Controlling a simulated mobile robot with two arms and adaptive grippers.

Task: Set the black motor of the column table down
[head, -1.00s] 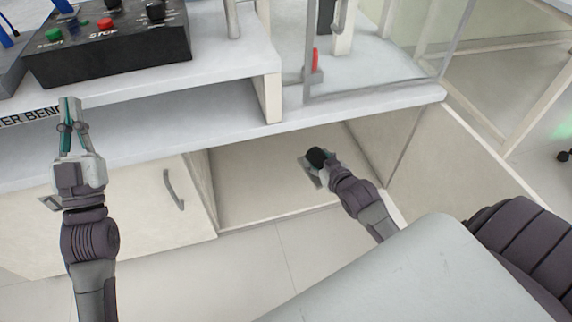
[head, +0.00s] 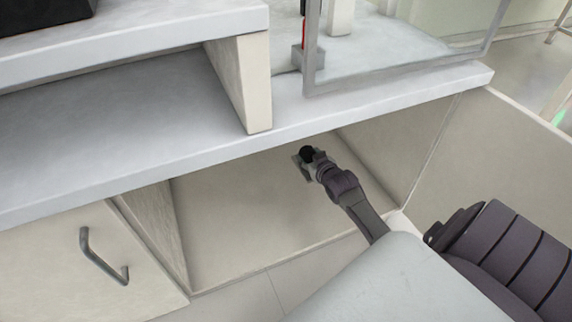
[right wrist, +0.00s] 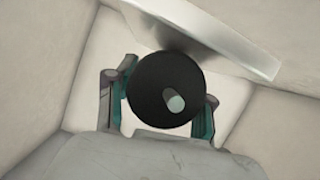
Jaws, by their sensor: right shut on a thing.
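The black motor (right wrist: 160,88) is round, with a short grey shaft stub facing the right wrist camera. My right gripper (right wrist: 160,100) is shut on it, one finger on each side. In the head view the motor (head: 307,153) is a small dark shape at the tip of my right gripper (head: 310,164), inside the open lower cupboard (head: 235,220). A grey plate-like piece shows beside the gripper there. I cannot tell whether the motor touches the cupboard floor. My left gripper is out of the head view.
The bench top (head: 360,97) overhangs the cupboard. An open door (head: 510,160) stands at the right, and a closed door with a handle (head: 103,257) is at the left. The cupboard floor left of my gripper is clear. A pale slab (right wrist: 215,35) lies close to the motor.

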